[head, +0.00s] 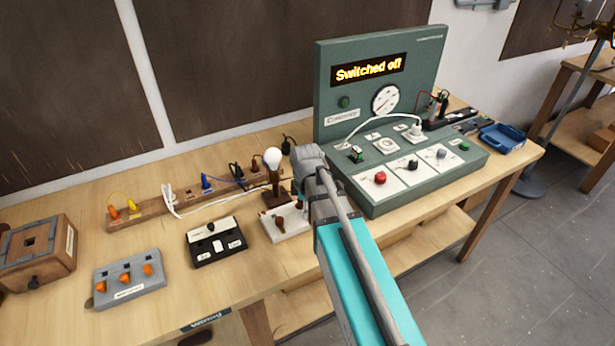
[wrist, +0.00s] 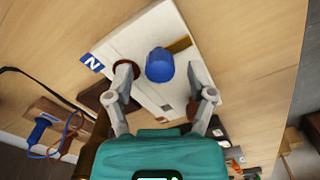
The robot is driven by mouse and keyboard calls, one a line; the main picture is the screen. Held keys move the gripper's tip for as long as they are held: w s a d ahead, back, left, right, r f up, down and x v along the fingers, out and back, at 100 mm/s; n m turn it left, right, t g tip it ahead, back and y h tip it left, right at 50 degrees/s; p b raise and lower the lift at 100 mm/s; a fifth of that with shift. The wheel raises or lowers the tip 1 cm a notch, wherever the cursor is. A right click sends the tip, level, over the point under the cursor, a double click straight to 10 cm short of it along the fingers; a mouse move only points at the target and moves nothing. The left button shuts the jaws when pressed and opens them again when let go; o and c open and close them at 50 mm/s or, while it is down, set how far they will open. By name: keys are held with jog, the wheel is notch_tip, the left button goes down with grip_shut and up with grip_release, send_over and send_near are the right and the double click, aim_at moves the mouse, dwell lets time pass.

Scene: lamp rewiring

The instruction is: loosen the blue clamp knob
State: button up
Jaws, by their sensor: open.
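The blue clamp knob (wrist: 159,65) shows in the wrist view, on a white board (wrist: 116,52) with a blue "N" label (wrist: 91,62). My gripper (wrist: 161,78) is open, with one finger on each side of the knob in the picture. A gap shows between the knob and each finger. I cannot tell how far the fingertips are above the board. In the head view my gripper is mostly hidden by my arm, over the white board (head: 268,233) on the bench. The blue knob is hidden there.
A lamp with a bulb (head: 273,159) stands close left of my arm. The green control panel (head: 378,204), reading "Switched off", is close right. A black box (head: 217,253) and a grey switch box (head: 128,291) sit further left. Bare bench shows along the front.

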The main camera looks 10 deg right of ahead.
jog(key=m, duration=0.8)
jog(key=shift+w+m, duration=0.1)
jog(key=shift+m, duration=0.2)
jog(key=m, duration=0.4)
jog(key=shift+d+m, duration=0.1)
jog(key=shift+m, duration=0.2)
jog(key=m, duration=0.8)
jog(key=shift+d+m, duration=0.1)
jog(key=shift+m, duration=0.3)
jog(key=m, duration=0.8)
jog(key=shift+m, duration=0.4)
jog(key=m, duration=0.4)
notch_tip(320, 180, up, 14)
jog(key=p, duration=1.3)
jog(key=shift+p, duration=0.4)
